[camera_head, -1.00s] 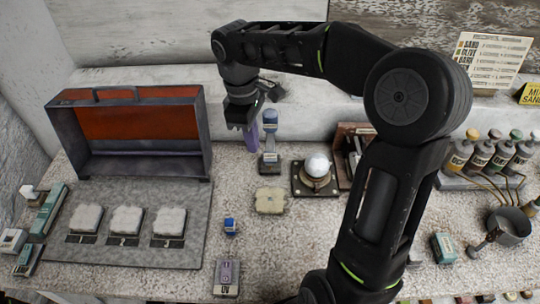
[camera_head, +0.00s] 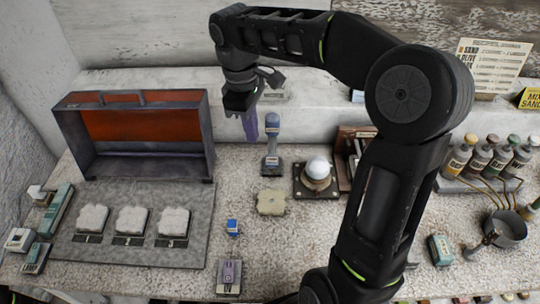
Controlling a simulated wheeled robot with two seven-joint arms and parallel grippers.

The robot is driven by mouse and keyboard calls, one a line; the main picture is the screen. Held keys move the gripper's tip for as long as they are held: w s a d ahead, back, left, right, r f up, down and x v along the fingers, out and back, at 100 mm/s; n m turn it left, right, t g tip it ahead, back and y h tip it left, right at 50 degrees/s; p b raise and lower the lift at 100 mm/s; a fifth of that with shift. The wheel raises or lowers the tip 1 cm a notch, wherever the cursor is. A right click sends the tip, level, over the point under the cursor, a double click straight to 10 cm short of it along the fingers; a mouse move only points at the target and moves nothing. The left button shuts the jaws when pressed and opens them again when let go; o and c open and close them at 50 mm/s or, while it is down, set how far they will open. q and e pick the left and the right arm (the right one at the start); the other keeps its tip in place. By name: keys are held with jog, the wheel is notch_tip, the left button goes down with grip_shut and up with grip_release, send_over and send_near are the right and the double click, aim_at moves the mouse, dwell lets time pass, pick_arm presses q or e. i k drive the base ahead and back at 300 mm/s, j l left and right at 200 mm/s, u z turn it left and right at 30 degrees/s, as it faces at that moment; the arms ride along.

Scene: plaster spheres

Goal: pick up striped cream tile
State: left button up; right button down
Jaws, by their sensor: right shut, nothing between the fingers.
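A pale cream tile (camera_head: 271,202) with a scalloped outline lies flat on the speckled tabletop near the middle; stripes are too faint to make out. Three whitish tiles of similar shape, left (camera_head: 92,218), middle (camera_head: 132,220) and right (camera_head: 173,222), lie on a grey mat, each behind a dark numbered label. My right gripper (camera_head: 250,138) hangs above the back of the table, beyond and a little left of the cream tile and well apart from it. Its purplish fingers point down, closed together and empty. My left gripper is out of view.
A blue-topped stand (camera_head: 271,145) rises close right of the gripper. A white sphere on a dark base (camera_head: 317,172) stands to its right. An open orange-lined case (camera_head: 140,135) stands left. A small blue block (camera_head: 232,227) and a labelled grey piece (camera_head: 229,275) lie in front.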

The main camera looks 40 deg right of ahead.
aim_at(262, 205)
jog(key=k, duration=1)
